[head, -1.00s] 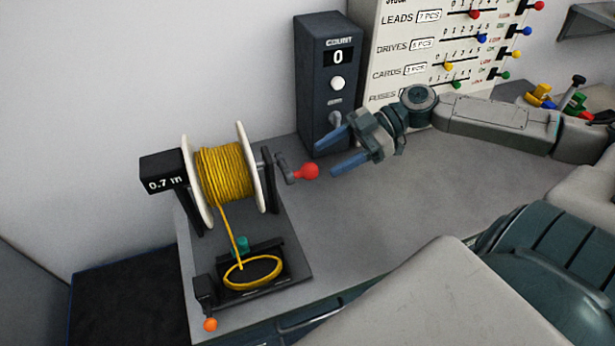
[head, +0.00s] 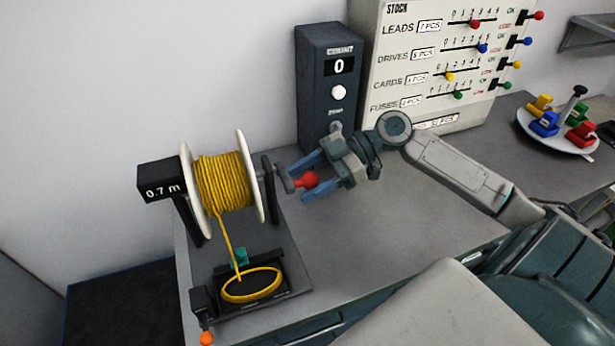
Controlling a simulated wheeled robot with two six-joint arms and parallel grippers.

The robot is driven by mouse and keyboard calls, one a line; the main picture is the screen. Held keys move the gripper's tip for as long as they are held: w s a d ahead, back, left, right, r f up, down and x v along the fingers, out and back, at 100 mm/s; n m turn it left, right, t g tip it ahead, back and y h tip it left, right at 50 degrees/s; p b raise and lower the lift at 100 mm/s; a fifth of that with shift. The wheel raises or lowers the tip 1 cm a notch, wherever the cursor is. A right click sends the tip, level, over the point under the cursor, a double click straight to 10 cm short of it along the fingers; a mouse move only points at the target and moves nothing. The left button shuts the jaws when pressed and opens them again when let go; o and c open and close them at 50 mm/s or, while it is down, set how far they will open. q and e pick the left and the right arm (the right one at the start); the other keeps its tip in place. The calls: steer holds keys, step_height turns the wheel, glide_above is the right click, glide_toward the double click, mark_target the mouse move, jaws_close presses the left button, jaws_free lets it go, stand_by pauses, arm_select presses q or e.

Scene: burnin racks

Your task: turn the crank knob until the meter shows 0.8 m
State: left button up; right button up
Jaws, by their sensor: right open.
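The spool (head: 224,182) of yellow cord stands on its stand at the left of the bench. Its black meter (head: 161,186) reads 0.7 m. The red crank knob (head: 307,180) sticks out to the right from the grey crank arm (head: 280,180). My right gripper (head: 300,180) comes in from the right with its blue fingers open, one on the far side and one on the near side of the knob. I cannot tell whether either finger touches it. My left gripper is not in view.
A loop of yellow cord (head: 251,298) lies in a black tray below the spool, with an orange knob (head: 207,338) in front. A dark counter box (head: 313,90) showing 0 and a stock board (head: 392,75) stand behind. A plate (head: 590,147) with coloured pieces sits at right.

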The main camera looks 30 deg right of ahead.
steer(key=c, duration=1)
steer(key=shift+w+r+p, duration=0.25)
steer(key=shift+r, duration=0.35)
steer(key=shift+w+r+p, duration=0.2)
steer(key=shift+r+p, duration=0.05)
steer(key=shift+r, duration=0.35)
steer(key=shift+w+d, duration=0.1)
steer(key=shift+w+d+r, duration=0.2)
steer(key=shift+w+r, duration=0.7)
steer(key=shift+r, duration=0.05)
